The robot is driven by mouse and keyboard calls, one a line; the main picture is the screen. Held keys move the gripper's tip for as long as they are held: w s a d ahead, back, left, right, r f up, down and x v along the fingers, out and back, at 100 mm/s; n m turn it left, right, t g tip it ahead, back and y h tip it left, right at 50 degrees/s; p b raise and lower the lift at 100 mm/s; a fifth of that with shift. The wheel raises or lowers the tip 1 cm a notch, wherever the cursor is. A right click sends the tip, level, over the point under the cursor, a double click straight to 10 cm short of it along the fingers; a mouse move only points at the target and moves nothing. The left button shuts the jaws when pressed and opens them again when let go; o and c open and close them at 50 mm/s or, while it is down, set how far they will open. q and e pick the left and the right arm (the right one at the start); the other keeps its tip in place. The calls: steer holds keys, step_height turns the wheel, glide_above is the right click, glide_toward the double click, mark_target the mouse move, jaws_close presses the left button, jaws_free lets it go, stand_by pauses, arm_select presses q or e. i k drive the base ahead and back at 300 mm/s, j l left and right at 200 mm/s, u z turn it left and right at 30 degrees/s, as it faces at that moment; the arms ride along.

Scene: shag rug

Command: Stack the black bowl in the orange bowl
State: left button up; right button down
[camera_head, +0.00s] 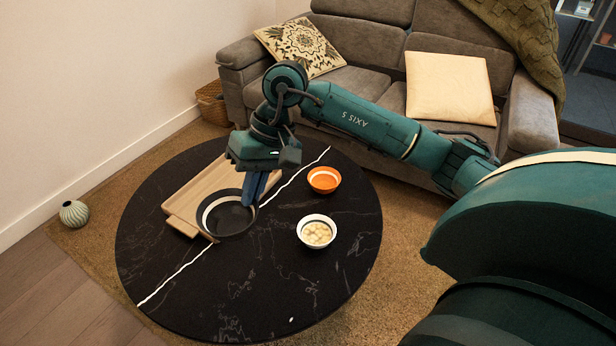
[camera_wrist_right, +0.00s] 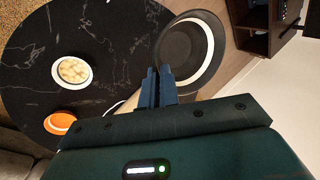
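The black bowl (camera_head: 226,222), with a white band inside, is at the front right edge of the wooden tray in the head view. It also shows in the right wrist view (camera_wrist_right: 182,48). My right gripper (camera_head: 256,192) points down at the bowl's right rim, its fingers (camera_wrist_right: 158,72) close together with the rim between them. How far the bowl is above the table is hard to tell. The orange bowl (camera_head: 324,181) stands upright on the table, right of the gripper; the wrist view shows it at lower left (camera_wrist_right: 60,123). My left gripper is out of view.
A white bowl with pale pieces (camera_head: 317,232) stands in front of the orange bowl. The wooden tray (camera_head: 190,198) lies on the round black table (camera_head: 275,285). A grey sofa (camera_head: 385,65) is behind. The table's front is clear.

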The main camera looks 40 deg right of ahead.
mark_target(324, 183)
steer(key=k+l+u, duration=0.1)
steer(key=l, duration=0.25)
steer(key=k+l, duration=0.2)
steer(key=k+l+u, duration=0.1)
steer(key=l+u, duration=0.15)
steer(key=l, duration=0.75)
steer(key=i+l, duration=0.1)
steer(key=i+l+u, duration=0.15)
steer(key=l, duration=0.2)
steer(key=k, duration=0.05)
